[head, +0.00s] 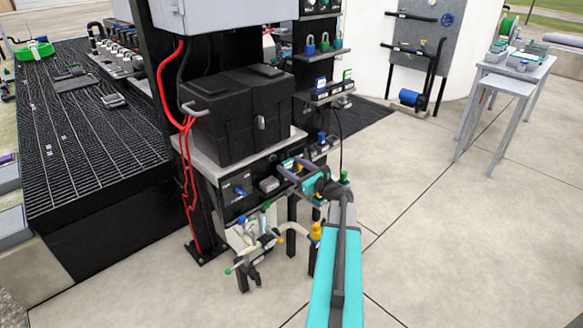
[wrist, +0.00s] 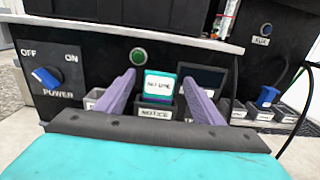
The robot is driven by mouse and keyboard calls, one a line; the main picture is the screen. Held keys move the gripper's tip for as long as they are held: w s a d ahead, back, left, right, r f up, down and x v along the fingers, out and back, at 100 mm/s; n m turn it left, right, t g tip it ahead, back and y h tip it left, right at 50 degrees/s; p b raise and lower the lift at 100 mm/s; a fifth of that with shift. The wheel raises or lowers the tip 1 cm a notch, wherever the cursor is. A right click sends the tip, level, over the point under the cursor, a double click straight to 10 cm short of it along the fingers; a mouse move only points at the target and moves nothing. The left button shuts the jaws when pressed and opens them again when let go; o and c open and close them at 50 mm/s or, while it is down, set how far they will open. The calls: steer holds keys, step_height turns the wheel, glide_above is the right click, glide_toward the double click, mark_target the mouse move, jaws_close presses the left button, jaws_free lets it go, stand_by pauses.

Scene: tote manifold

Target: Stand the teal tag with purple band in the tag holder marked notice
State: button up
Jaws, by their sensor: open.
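The teal tag (wrist: 159,74) has a white label and a thin purple band low on its face. In the wrist view it stands roughly upright in the dark tag holder marked NOTICE (wrist: 156,114), its lower end hidden by the holder's front. My gripper (wrist: 162,82) is open, with one purple-grey finger on each side of the tag and a visible gap to each. In the head view my gripper (head: 291,167) reaches to the front of the black panel, where the tag is small and hard to make out.
A blue power knob (wrist: 46,77) and a green button (wrist: 138,57) are on the panel. A black cable hangs at right. Large black boxes (head: 240,115) stand on the shelf above.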

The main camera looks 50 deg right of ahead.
steer(key=s+a, duration=0.1)
steer(key=s, duration=1.2)
steer(key=shift+s, duration=0.4)
steer(key=shift+a, duration=0.1)
